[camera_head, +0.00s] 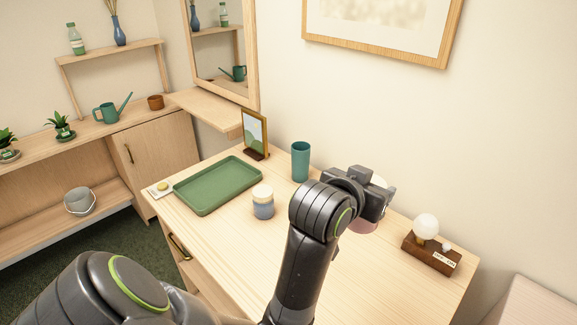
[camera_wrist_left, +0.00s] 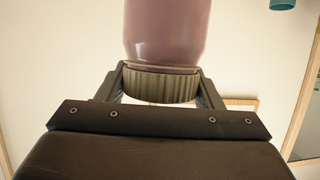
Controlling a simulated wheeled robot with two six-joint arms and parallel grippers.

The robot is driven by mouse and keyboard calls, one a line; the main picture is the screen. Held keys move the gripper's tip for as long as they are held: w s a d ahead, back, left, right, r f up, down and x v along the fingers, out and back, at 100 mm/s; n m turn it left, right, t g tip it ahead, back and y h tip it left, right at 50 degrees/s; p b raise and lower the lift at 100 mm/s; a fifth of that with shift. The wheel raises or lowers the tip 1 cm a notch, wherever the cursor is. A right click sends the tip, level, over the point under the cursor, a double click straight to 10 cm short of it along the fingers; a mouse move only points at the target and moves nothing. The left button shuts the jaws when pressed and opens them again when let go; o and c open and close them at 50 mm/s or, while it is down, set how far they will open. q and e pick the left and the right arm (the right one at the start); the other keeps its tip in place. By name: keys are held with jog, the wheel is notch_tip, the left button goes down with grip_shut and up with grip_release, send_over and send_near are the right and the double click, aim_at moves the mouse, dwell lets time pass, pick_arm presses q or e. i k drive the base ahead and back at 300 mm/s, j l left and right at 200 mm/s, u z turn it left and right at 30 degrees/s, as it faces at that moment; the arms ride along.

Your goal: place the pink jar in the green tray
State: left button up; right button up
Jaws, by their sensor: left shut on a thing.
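The pink jar (camera_head: 363,227) shows partly below my left gripper (camera_head: 374,200), over the right half of the wooden desk. In the left wrist view my left gripper (camera_wrist_left: 160,88) is shut on the jar's ribbed lid, with the pink jar body (camera_wrist_left: 167,30) beyond it. My arm hides much of the jar in the head view, so I cannot tell its height above the desk. The green tray (camera_head: 217,186) lies empty at the desk's left side, apart from the jar. My right gripper is not in view.
A teal cup (camera_head: 300,162) and a picture frame (camera_head: 255,135) stand behind. A lamp on a wooden block (camera_head: 430,250) is at the right. A small white dish (camera_head: 160,188) lies left of the tray.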

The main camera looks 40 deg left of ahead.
aim_at(219, 185)
jog(key=j, duration=0.6)
jog(key=i+j, duration=0.15)
jog(key=j, duration=1.1)
